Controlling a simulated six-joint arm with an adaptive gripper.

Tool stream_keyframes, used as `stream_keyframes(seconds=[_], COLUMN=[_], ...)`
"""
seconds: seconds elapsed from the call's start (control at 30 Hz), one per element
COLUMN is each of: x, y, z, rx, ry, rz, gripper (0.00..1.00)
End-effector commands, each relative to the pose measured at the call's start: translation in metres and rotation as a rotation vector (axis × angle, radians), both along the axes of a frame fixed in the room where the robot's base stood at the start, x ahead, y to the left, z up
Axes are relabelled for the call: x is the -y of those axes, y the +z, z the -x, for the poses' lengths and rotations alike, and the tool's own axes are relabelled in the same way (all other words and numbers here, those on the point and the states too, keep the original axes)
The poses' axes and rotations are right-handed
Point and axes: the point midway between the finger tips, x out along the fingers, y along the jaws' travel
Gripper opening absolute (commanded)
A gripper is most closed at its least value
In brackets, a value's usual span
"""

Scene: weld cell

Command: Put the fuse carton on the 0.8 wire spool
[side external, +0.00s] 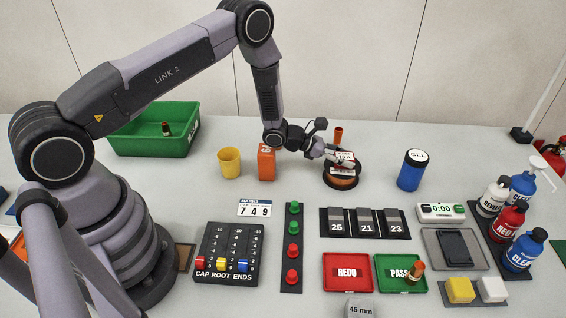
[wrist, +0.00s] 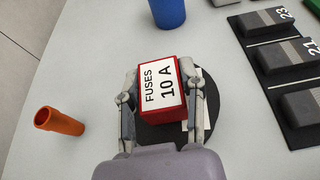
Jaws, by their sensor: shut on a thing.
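The fuse carton (wrist: 162,86) is a red box with a white label reading "FUSES 10 A". My gripper (wrist: 163,92) is shut on it, with one finger on each side in the wrist view. The 0.8 wire spool (side external: 341,180) is a dark round spool with orange-brown winding, standing on the table. In the side view the carton (side external: 345,157) and my gripper (side external: 343,158) are over the spool. In the wrist view the dark spool flange (wrist: 205,107) shows beneath the carton. I cannot tell whether carton and spool touch.
An orange tube (side external: 338,134) stands just behind the spool. The blue GEL can (side external: 411,171) is to its right, and an orange block (side external: 266,163) and yellow cup (side external: 229,162) are to its left. Numbered blocks (side external: 366,223) lie in front.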

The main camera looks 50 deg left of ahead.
Motion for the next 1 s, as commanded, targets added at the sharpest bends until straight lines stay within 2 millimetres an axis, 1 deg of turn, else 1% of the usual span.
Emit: stream_keyframes(seconds=[0.27,0.3,0.47,0.73,0.83,0.97,1.0], x=[0.0,0.0,0.0,0.0,-0.001,-0.014,-0.019], y=[-0.003,-0.002,-0.002,-0.002,0.002,0.008,0.011], z=[0.0,0.0,0.0,0.0,0.001,0.012,0.018], rx=[0.0,0.0,0.0,0.0,0.0,-0.002,-0.002], ry=[0.0,0.0,0.0,0.0,0.0,0.003,0.003], rz=[0.0,0.0,0.0,0.0,0.0,0.001,0.001], gripper=[0.01,0.43,0.64,0.64,0.64,0.64,0.64])
